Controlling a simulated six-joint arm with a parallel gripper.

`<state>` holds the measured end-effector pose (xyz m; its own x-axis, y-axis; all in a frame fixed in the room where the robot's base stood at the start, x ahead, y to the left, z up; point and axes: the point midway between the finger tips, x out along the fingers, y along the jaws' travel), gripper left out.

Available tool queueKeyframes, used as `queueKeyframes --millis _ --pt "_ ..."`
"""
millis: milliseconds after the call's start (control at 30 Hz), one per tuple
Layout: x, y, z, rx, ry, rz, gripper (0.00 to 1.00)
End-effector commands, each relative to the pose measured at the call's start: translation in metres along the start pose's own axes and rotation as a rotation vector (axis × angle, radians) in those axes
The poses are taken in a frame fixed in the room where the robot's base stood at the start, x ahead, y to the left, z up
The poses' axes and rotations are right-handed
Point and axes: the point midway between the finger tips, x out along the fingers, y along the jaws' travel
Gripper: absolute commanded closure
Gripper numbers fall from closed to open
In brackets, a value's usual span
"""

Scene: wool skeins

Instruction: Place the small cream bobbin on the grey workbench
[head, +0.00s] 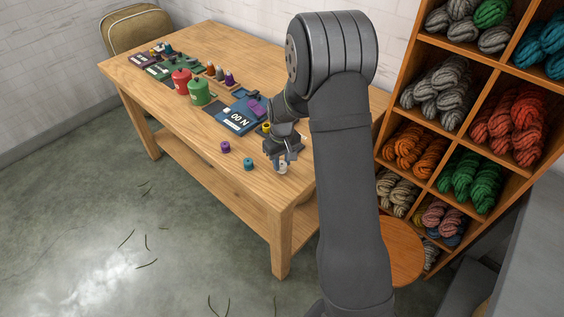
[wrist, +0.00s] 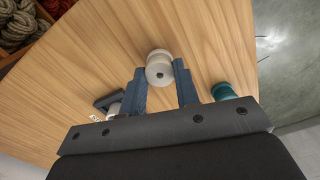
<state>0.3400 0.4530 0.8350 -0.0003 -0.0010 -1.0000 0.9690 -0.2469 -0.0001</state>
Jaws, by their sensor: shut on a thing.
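The small cream bobbin (head: 282,168) is between the fingertips of my gripper (head: 281,160), near the front right corner of a wooden table (head: 240,58). In the wrist view the cream bobbin (wrist: 160,66) sits between the two blue-grey fingers of my gripper (wrist: 162,84), its round end facing the camera. My gripper is shut on it. I cannot tell whether the bobbin touches the tabletop. A grey block-like surface (head: 520,215) shows at the right edge of the head view, partly cut off; I cannot tell whether it is the grey workbench.
A teal bobbin (head: 249,163) and a purple bobbin (head: 225,147) stand left of my gripper. A shelf (head: 455,50) of wool skeins stands right, beside a round wooden stool (head: 405,250).

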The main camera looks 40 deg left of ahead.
Motion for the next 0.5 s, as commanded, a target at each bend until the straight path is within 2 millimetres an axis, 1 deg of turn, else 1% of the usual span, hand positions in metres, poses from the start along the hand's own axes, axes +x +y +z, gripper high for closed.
queueKeyframes --millis 67,267,433,467,500 --pt "0.0061 0.0002 0.0 0.0 0.0 0.0 0.96" --pt "0.0057 0.0004 -0.0001 0.0 0.001 0.001 0.96" --pt "0.0103 0.0003 0.0002 0.0 0.0 0.0 0.96" --pt "0.0101 0.0004 0.0001 0.0 0.001 0.0 0.67" --pt "0.0099 0.0004 0.0001 0.0 0.001 0.001 0.6"
